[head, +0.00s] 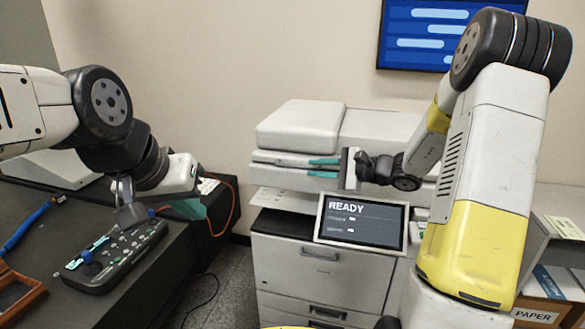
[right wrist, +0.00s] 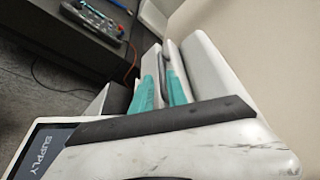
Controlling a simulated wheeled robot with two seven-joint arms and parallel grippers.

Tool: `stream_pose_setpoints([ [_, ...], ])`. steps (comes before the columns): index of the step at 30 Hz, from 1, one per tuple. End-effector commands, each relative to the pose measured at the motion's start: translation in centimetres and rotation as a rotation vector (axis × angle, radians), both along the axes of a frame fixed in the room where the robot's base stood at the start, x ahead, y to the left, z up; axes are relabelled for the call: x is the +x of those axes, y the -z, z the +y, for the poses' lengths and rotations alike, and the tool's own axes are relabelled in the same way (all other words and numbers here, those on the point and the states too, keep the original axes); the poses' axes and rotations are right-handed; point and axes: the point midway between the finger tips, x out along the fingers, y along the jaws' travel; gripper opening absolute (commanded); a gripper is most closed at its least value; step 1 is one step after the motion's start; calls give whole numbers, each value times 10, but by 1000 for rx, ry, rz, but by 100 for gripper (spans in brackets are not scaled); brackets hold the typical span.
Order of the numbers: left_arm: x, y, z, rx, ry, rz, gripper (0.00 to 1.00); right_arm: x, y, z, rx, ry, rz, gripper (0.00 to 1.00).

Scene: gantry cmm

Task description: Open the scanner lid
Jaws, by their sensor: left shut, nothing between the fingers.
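The scanner lid (head: 297,127) is the white, thick top of the copier on the right in the head view. It lies flat and low over the copier body. My right gripper (head: 323,168) reaches in from the right at the lid's front edge, its teal fingers one above the other with a narrow gap. The fingers look closed on the lid's edge; the contact is partly hidden. The right wrist view shows the two teal fingers (right wrist: 160,93) beside white slabs. My left gripper (head: 188,208) is shut and empty over the dark desk, away from the copier.
The copier's READY screen (head: 361,222) juts out below my right gripper. A dark control box (head: 115,257) with knobs, a blue-handled tool (head: 27,226) and an orange cable (head: 234,212) are at the left desk. A paper shelf (head: 545,285) stands at right. Wall space above the lid is clear.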

Motion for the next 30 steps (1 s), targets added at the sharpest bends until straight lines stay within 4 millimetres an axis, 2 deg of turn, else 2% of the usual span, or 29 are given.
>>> stream_pose_setpoints([
  [4, 0, 0, 0, 0, 0, 0, 0, 11, 4, 9, 13, 11, 1, 19],
  [15, 0, 0, 0, 0, 0, 0, 0, 42, 16, 52, 11, 8, 2, 19],
  [27, 0, 0, 0, 0, 0, 0, 0, 48, 18, 59, 10, 11, 1, 19],
  [30, 0, 0, 0, 0, 0, 0, 0, 47, 18, 59, 10, 11, 1, 0],
])
